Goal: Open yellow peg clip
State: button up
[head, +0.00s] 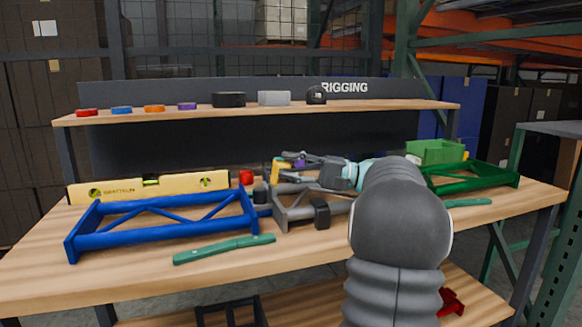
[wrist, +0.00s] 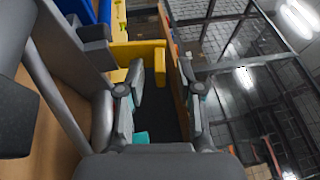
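The yellow peg clip (head: 277,169) stands near the back of the bench in the head view, partly hidden by my gripper (head: 287,168). In the wrist view a yellow body with a flat arm (wrist: 140,50) lies just beyond the fingertips; I take it for the same clip. My gripper (wrist: 161,72) is open there, its two fingers apart. The left finger overlaps the yellow part in the picture. I cannot tell whether they touch. Nothing is clearly held between the fingers.
A grey frame (head: 283,213) lies below my gripper, with a blue frame (head: 160,203) left and a green one (head: 489,183) right. A shelf (head: 210,110) with tape rolls overhangs behind.

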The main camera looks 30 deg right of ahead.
jog(key=v, duration=0.7)
jog(key=shift+s+d, duration=0.15)
jog(key=shift+d, duration=0.05)
jog(key=shift+a, duration=0.1)
dwell(0.4)
